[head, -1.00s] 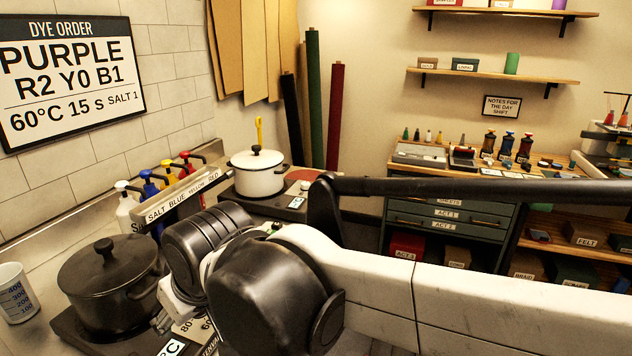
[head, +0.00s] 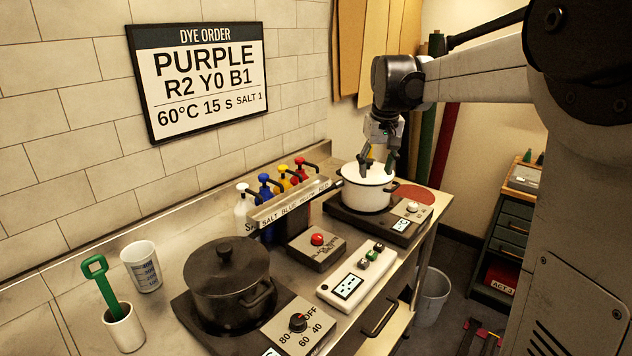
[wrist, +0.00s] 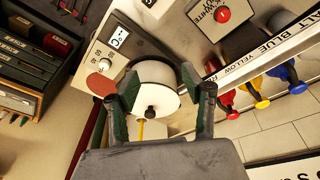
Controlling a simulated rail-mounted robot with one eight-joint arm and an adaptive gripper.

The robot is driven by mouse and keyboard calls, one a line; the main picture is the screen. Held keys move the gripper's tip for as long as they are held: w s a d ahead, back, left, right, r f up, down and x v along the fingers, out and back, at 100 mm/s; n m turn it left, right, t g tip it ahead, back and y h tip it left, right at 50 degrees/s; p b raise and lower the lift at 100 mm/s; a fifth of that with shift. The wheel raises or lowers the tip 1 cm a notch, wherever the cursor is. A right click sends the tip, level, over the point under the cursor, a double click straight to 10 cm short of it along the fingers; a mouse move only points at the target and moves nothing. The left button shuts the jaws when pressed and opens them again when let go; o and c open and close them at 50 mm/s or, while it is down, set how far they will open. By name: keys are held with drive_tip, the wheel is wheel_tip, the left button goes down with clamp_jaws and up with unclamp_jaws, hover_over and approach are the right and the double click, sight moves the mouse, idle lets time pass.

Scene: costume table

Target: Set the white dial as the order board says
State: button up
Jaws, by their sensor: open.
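The order board (head: 203,78) on the wall reads DYE ORDER, PURPLE, R2 Y0 B1, 60°C, 15 s, SALT 1. The white dial (head: 412,207) is a small knob on the dark hot plate (head: 385,228) under the white pot (head: 366,190). A small display is beside it; its setting is too small to read. My gripper (head: 378,160) is open over the white pot, pointing down, away from the dial. In the wrist view the open fingers (wrist: 158,92) spread on both sides of the white pot (wrist: 155,75), whose black lid knob shows between them.
A yellow handle (wrist: 140,132) stands at the pot. The black pot (head: 230,282) sits on a nearer hot plate with its own black dial (head: 298,322). A red-button box (head: 317,248), a timer box (head: 352,280) and several pump bottles (head: 264,190) stand between the plates.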

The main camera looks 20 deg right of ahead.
drive_tip(key=w+d+f+g+p, duration=0.15)
drive_tip(key=w+d, duration=0.45)
drive_tip(key=d, duration=0.6)
drive_tip(key=m+p, duration=0.1)
drive_tip(key=p, duration=0.2)
approach(413, 204)
drive_tip(key=shift+g+y, duration=0.4)
drive_tip(key=shift+g, duration=0.05)
drive_tip(key=f, duration=0.9)
drive_tip(key=shift+w+d+f+p, duration=0.1)
drive_tip(key=shift+w+d+p, duration=0.25)
drive_tip(key=shift+w+d, duration=0.05)
clamp_jaws()
